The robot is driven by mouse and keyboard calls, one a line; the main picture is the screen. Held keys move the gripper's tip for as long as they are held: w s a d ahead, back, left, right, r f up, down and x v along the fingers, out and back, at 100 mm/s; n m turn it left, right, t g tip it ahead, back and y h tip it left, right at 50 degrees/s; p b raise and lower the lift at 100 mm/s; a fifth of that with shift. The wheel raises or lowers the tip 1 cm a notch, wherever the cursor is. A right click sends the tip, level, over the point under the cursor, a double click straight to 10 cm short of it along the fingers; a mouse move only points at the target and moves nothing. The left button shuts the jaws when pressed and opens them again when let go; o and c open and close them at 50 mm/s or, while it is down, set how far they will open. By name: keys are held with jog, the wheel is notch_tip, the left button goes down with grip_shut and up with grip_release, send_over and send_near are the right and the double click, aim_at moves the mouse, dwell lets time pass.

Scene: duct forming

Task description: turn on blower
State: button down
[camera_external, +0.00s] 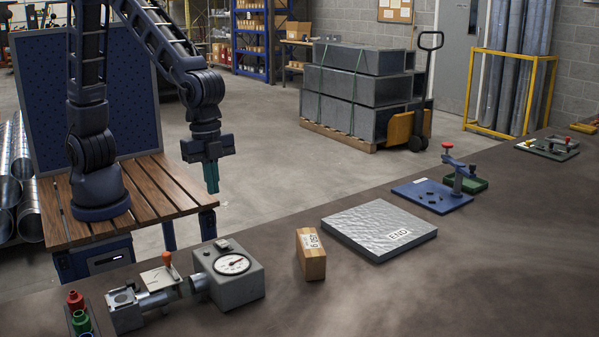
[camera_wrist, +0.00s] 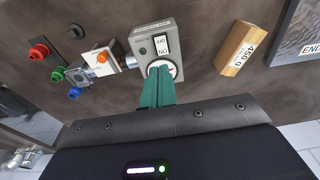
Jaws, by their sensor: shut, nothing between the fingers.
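A grey box (camera_external: 238,286) with a round white dial (camera_external: 232,264) stands on the near left of the brown bench, joined to a short pipe. A small switch (camera_external: 222,244) sits on its top. In the wrist view the box (camera_wrist: 143,38) shows the switch (camera_wrist: 161,45) with a white plate and dark lettering; its on or off state is unclear. My gripper (camera_external: 212,189) is shut and empty, pointing down in the air beyond the box. In the wrist view my teal fingers (camera_wrist: 160,70) overlap the box's dial and hide part of it.
An orange-handled fitting (camera_external: 167,261) and red, green and blue caps (camera_external: 77,301) are left of the box. The near bench (camera_external: 440,285) is clear.

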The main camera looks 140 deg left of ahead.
aim_at(225, 244)
jog(key=shift+s+r, duration=0.2)
jog(key=shift+r, duration=0.9)
jog(key=shift+w, duration=0.1)
jog(key=shift+w+a+r+t, duration=0.1)
jog(key=shift+w+t, duration=0.2)
jog(key=shift+w, duration=0.35)
jog(key=f, duration=0.4)
jog(key=w+f, duration=0.1)
jog(key=f, duration=0.4)
jog(key=w+f, duration=0.1)
jog(key=f, duration=0.3)
jog(key=shift+w+f, duration=0.2)
jog(key=shift+f, duration=0.2)
